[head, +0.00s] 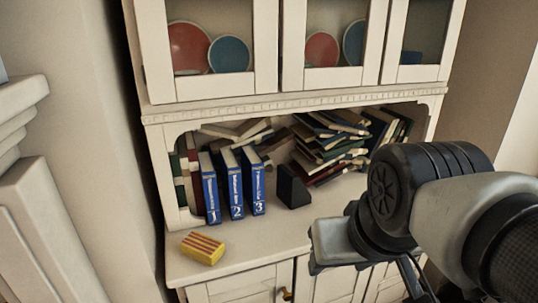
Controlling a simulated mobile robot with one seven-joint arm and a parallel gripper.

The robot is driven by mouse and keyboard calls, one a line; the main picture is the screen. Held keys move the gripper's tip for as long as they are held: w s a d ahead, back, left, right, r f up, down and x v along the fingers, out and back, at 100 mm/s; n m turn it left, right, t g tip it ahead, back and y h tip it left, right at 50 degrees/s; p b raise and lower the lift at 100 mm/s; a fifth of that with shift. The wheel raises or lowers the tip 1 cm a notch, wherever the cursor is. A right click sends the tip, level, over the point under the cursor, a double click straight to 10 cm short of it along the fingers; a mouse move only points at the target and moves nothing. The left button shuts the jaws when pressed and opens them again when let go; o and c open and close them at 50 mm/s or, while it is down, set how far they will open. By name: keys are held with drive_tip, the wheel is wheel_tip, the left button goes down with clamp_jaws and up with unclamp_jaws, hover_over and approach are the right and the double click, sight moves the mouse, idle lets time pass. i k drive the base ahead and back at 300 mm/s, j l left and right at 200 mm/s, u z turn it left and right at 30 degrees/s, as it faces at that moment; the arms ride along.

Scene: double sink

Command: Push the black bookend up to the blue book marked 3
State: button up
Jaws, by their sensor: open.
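The black bookend (292,187) stands upright on the cabinet's counter, a dark wedge shape with its tall side to the left. The blue book marked 3 (257,188) stands upright to its left, with a small gap between them. Blue books marked 2 (234,190) and 1 (210,193) stand left of book 3. My gripper (331,255) is open, in front of and to the right of the bookend, apart from it. Its fingertips are only partly visible, and my arm fills the lower right.
A yellow and red striped block (202,248) lies on the counter at front left. A messy pile of books (330,145) lies behind and right of the bookend. Cabinet doors with plates are above.

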sight(290, 189)
drive_tip(key=i+l+u, duration=0.25)
drive_tip(key=i+l, duration=0.15)
drive_tip(key=i+l+u, duration=0.25)
drive_tip(key=l, duration=0.3)
drive_tip(key=i+j, duration=0.05)
drive_tip(key=i, duration=0.05)
